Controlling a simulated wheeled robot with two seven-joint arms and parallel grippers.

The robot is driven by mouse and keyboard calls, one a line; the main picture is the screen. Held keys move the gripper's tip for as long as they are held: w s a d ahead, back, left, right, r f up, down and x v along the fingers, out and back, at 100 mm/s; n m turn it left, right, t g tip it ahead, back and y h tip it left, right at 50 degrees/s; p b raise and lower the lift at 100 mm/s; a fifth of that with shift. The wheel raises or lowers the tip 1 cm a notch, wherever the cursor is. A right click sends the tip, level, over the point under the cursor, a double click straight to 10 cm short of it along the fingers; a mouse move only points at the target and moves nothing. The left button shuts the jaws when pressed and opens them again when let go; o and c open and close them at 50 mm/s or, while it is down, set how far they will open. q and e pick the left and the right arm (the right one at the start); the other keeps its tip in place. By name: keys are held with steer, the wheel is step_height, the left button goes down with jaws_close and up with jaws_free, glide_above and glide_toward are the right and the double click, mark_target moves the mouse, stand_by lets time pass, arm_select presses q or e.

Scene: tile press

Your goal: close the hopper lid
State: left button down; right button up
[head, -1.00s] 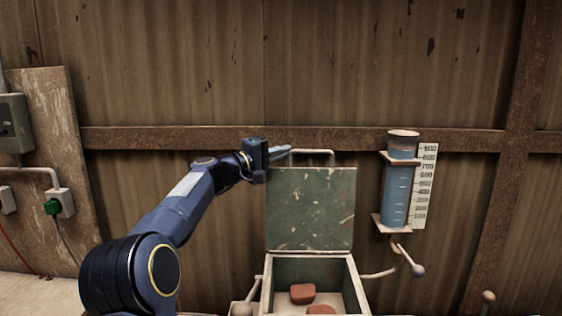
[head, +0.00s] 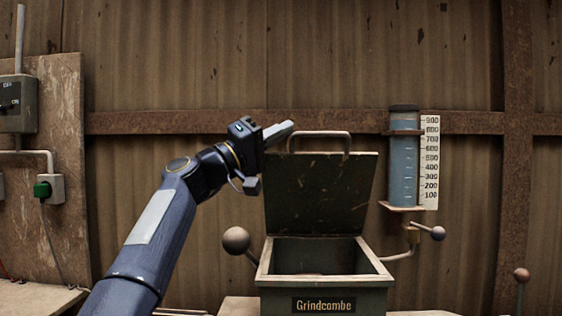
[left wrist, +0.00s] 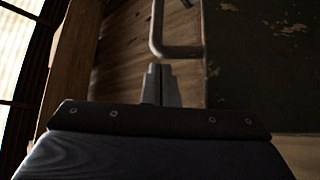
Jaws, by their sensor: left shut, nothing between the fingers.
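The hopper (head: 270,285), a box labelled "Grindcombe", stands at lower centre in the head view with its top open. Its dark green lid (head: 320,195) stands up at the back edge, with a bar handle (head: 320,134) on its upper edge. My left gripper (head: 289,130) is shut and empty, its fingertips at the left end of the handle. In the left wrist view the fingers (left wrist: 159,84) point at the bend of the handle (left wrist: 180,51), close to it; I cannot tell whether they touch. The lid (left wrist: 260,60) fills the right side there. My right gripper is not in view.
A blue measuring cylinder (head: 403,165) with a scale is on the wall to the right. Ball-ended levers stand left (head: 236,239) and right (head: 437,233) of the hopper.

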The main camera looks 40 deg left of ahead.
arm_select(q)
steer(key=s+d+f+m+h+b, duration=0.1)
steer(key=b, duration=0.1)
steer(key=s+d+f+m+b, duration=0.1)
steer(key=b, duration=0.1)
steer(key=shift+s+f+h, duration=0.2)
steer(key=shift+s+h, duration=0.05)
steer(key=shift+h, duration=0.15)
steer(key=shift+s+d+m+b, duration=0.3)
steer(key=shift+m+b, duration=0.2)
steer(key=shift+b, duration=0.2)
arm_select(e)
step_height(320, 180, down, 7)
arm_select(q)
steer(key=s+a, duration=0.3)
steer(key=s, duration=0.3)
steer(key=s+a+f, duration=0.1)
steer(key=s+a, duration=0.2)
steer(key=s, duration=0.4)
steer(key=shift+s+f, duration=0.2)
steer(key=shift+f, duration=0.1)
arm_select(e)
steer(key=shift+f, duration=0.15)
arm_select(q)
steer(key=shift+d, duration=0.1)
